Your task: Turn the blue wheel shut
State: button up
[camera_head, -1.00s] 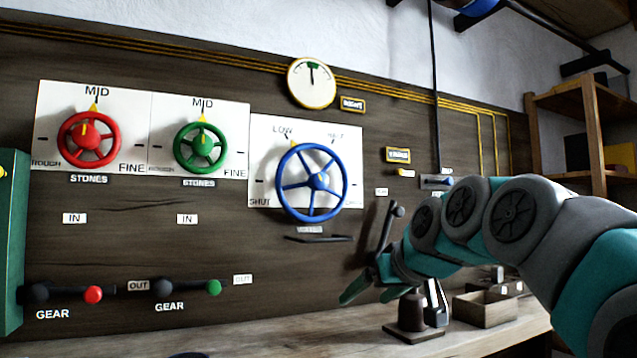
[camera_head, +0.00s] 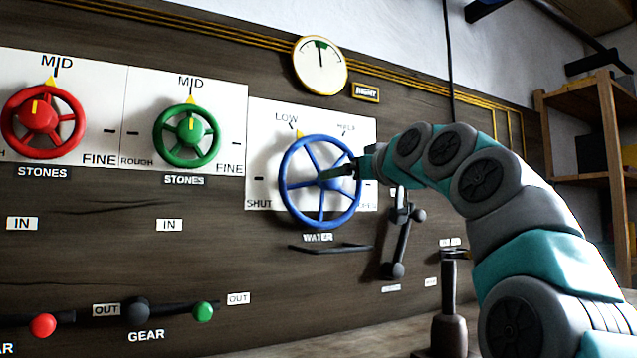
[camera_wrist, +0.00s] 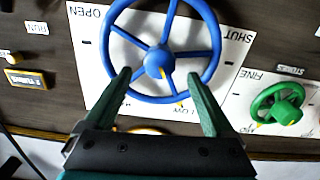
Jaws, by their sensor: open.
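The blue wheel (camera_head: 291,190) is mounted on a white panel marked LOW and SHUT, with a WATER label below it. A yellow pointer (camera_head: 299,134) stands at its upper left, by LOW. My gripper (camera_head: 345,172) is in front of the wheel's hub and right side and hides part of them. In the wrist view the picture is turned over; the blue wheel (camera_wrist: 160,98) fills the upper middle. There my gripper (camera_wrist: 158,80) is open, its two green fingers apart on either side of the hub, with nothing held. I cannot tell whether the fingers touch the wheel.
A green wheel (camera_head: 187,135) and a red wheel (camera_head: 42,121) are on panels to the left. A dark lever (camera_head: 402,240) is on the wall right of the blue wheel. A round gauge (camera_head: 320,65) hangs above. Gear levers with red (camera_head: 43,325) and green (camera_head: 203,311) knobs are below.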

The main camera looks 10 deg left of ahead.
jog(key=shift+p+x, duration=1.65)
jog(key=shift+x, duration=2.1)
jog(key=shift+r, duration=0.1)
jog(key=c, duration=1.4)
